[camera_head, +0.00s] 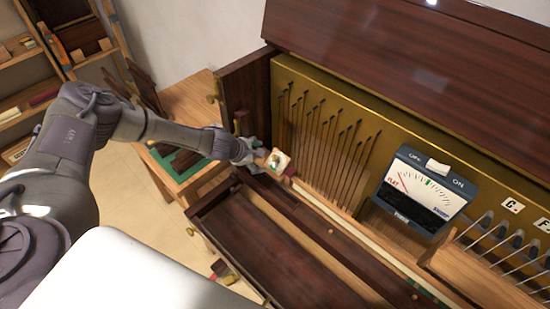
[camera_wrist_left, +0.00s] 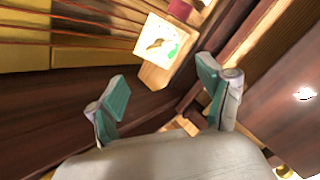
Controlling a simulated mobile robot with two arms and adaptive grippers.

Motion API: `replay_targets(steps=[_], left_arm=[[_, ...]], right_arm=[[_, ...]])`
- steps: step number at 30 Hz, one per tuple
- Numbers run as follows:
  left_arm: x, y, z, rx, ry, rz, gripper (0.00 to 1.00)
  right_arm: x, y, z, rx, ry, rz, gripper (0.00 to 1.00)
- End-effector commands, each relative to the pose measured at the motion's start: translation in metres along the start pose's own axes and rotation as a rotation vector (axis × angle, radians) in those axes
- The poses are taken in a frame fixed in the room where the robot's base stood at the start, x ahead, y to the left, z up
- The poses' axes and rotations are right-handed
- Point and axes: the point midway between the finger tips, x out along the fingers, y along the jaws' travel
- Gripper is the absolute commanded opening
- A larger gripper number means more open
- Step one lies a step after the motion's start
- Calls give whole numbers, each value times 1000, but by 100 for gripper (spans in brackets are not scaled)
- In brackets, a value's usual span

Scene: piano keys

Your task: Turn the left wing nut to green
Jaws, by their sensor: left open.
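The left wing nut (camera_wrist_left: 156,43) is a small brownish piece on a white dial card with a green patch, mounted on a wooden block. The dial card (camera_head: 278,161) also shows in the head view, at the left end of the piano's inside, partly behind my gripper. My left gripper (camera_head: 262,155) is close beside it. In the left wrist view its two teal-padded fingers (camera_wrist_left: 163,86) are apart and empty, with the dial card just beyond the gap. My right gripper is in neither view.
A blue tuning meter (camera_head: 420,192) stands right of the strings (camera_head: 327,140). Tuning pins with letter cards (camera_head: 513,205) are at the far right. The open piano case (camera_head: 290,250) lies below. A green-topped side table (camera_head: 182,170) and shelves are at left.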

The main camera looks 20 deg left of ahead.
Motion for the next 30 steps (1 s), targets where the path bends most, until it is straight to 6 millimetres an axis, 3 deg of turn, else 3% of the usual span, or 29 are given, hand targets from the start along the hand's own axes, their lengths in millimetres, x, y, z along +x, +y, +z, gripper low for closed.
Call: replay_targets(steps=[11, 17, 19, 24, 30], left_arm=[[-5, 0, 0, 0, 0, 0, 79], [1, -8, 1, -97, -5, 2, 49], [6, -14, 3, -225, -9, 7, 40], [12, -25, 7, -692, -13, 15, 40], [-1, -22, 4, -1203, -5, 11, 40]], right_arm=[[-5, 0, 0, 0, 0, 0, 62], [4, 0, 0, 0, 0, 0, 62], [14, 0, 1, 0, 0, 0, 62], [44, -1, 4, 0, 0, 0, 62], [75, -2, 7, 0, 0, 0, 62]])
